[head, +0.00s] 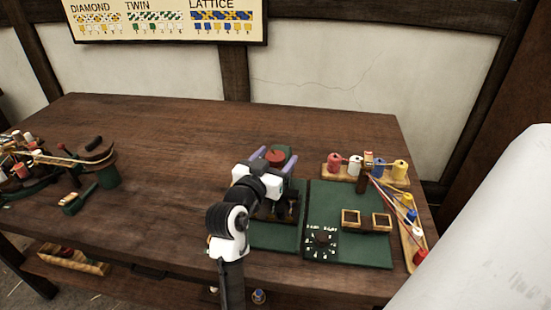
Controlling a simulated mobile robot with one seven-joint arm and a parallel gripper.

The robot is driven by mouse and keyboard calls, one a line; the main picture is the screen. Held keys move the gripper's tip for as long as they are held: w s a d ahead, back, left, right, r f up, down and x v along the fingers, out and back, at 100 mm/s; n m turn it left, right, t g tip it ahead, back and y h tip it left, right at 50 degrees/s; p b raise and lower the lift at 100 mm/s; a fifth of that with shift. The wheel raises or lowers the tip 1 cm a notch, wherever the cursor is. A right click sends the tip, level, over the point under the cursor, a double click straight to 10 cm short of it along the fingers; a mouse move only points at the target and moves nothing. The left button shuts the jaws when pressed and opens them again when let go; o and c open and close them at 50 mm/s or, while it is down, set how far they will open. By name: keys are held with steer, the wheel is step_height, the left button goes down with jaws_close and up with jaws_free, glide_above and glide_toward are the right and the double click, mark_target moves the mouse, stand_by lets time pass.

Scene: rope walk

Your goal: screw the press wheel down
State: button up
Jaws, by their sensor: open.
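A small red-brown round wheel (275,157) shows beyond my arm, with green parts of what looks like the press (290,152) just behind it. My gripper (274,155) is open, with its two purple fingers on either side of the wheel in the picture. I cannot tell whether the fingers touch the wheel or how their height compares with it. My white and black wrist hides most of the press below the wheel.
A spool rack (385,179) with coloured threads stands at the right. A cord winder (100,158) stands at the left. The wooden table (170,170) is mostly clear between.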

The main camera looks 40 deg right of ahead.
steer(key=v, duration=1.3)
steer(key=shift+a+p, duration=0.25)
steer(key=shift+p, duration=0.15)
steer(key=shift+r, duration=0.1)
